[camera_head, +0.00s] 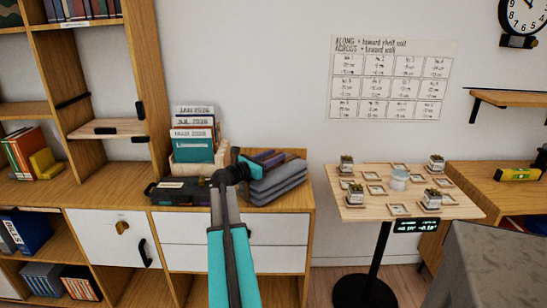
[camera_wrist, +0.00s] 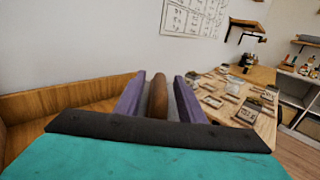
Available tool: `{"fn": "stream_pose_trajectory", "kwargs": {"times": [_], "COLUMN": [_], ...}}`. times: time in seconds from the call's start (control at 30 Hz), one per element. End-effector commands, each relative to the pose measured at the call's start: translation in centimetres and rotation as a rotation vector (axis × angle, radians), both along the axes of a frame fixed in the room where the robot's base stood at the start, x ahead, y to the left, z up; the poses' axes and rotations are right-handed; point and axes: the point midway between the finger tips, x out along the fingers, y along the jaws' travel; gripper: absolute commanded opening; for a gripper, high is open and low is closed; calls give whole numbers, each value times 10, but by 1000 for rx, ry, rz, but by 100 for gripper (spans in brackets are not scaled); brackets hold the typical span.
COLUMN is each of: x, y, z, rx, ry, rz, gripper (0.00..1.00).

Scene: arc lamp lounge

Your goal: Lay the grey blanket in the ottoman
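A stack of folded grey cloth (camera_head: 280,182), which looks like the grey blanket, lies on the wooden cabinet beside upright books. My gripper (camera_head: 268,158) is just above and behind the cloth's left part, with purple fingers. In the wrist view, the fingers of my gripper (camera_wrist: 158,98) stand apart with a brown rounded thing (camera_wrist: 158,97) between them. I cannot tell what it is or whether they touch it. The cloth is not clear in the wrist view. A grey block (camera_head: 495,265) at the lower right may be the ottoman; its inside is not visible.
A pedestal table (camera_head: 360,211) with small potted plants and square frames stands right of the cabinet (camera_head: 285,232). Labelled books (camera_head: 193,135) and a dark case (camera_head: 180,190) sit left of the cloth. A shelf unit (camera_head: 150,85) stands at left. Some floor shows between the furniture.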

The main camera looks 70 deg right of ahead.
Motion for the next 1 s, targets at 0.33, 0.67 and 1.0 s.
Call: {"fn": "stream_pose_trajectory", "kwargs": {"times": [0.33, 0.67, 1.0], "x": [0, 13, 35], "y": [1, 32, 82], "z": [2, 1, 1], "rx": [0, 0, 0], "ry": [0, 0, 0], "rz": [0, 2, 3], "gripper": [36, 36, 36]}}
